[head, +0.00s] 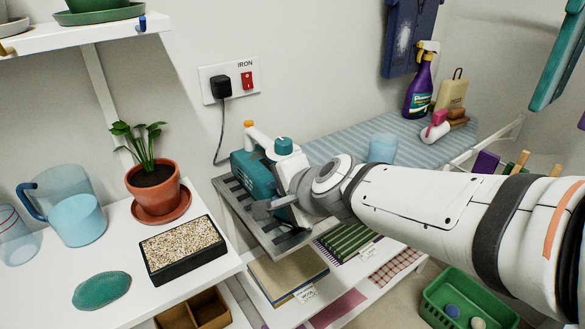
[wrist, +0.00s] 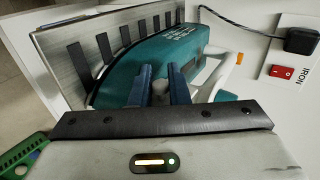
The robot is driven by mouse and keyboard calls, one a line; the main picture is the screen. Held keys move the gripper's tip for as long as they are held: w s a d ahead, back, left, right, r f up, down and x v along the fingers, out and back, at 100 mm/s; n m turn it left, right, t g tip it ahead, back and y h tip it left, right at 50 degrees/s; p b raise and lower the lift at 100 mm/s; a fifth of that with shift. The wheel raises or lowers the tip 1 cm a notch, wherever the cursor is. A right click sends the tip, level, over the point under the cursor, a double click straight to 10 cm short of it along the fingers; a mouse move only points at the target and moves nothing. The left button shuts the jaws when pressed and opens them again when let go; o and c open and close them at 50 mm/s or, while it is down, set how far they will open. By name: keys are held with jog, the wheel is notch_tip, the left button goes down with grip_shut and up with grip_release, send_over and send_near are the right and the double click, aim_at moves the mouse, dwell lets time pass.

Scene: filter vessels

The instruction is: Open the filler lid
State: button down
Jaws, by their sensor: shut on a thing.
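A teal and white iron (head: 250,172) rests on a slatted metal iron rest (head: 233,195). In the wrist view the iron's teal body (wrist: 160,58) lies just beyond my fingers. My gripper (wrist: 160,78) has its two blue fingers closed around a small grey piece (wrist: 160,93), which appears to be the filler lid's tab. Whether the lid is raised at all cannot be told. In the head view my gripper (head: 272,206) is beside the iron and hides part of it. A teal dial (head: 284,146) shows on top of the iron.
A black plug and red switch marked IRON (head: 246,80) are on the wall behind. A striped ironing board (head: 335,142) with a blue cup (head: 382,148) lies behind my arm. A potted plant (head: 155,180) and a seed tray (head: 183,250) stand on the left shelf.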

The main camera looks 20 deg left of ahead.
jog(key=shift+s+a+n+p, duration=0.1)
jog(key=shift+n+p, duration=0.2)
jog(key=shift+p, duration=0.15)
jog(key=shift+f+t, duration=0.1)
jog(key=shift+t, duration=0.3)
jog(key=c, duration=1.4)
grip_release()
jog(key=shift+c, duration=0.2)
jog(key=p+v, duration=0.5)
jog(key=v, duration=0.2)
jog(key=shift+s+r+p, duration=0.25)
jog(key=shift+p, duration=0.05)
jog(key=shift+h, duration=0.3)
